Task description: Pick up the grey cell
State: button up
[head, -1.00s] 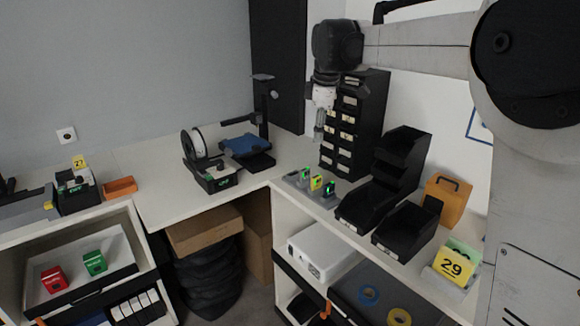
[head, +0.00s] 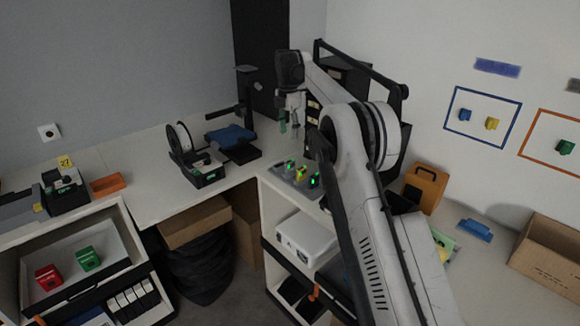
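My gripper (head: 288,122) hangs pointing down above the counter, behind and above a grey dock (head: 297,182). A small teal-green patch shows at its fingers; I cannot tell whether it is a held cell or part of something else. The dock holds small upright cells: one with a bright green mark (head: 290,166), a yellow one (head: 301,173) and a dark one with a green mark (head: 314,180). I cannot make out for certain which cell is grey. The fingers are too small to show whether they are open or shut.
A 3D printer (head: 232,140) and a black device (head: 203,172) stand left of the dock. My arm hides most of the black bins on the right. An orange case (head: 424,188) and a cardboard box (head: 550,250) stand further right. The counter between printer and dock is clear.

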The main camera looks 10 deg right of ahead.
aim_at(290, 161)
notch_tip(290, 161, down, 9)
jog(key=shift+r, duration=0.15)
jog(key=shift+d+f+p, duration=0.2)
jog(key=shift+f+p, duration=0.1)
jog(key=shift+f, duration=1.05)
jog(key=shift+d+f+p, duration=0.15)
jog(key=shift+f+p, duration=0.15)
jog(key=shift+f, duration=1.05)
grip_shut()
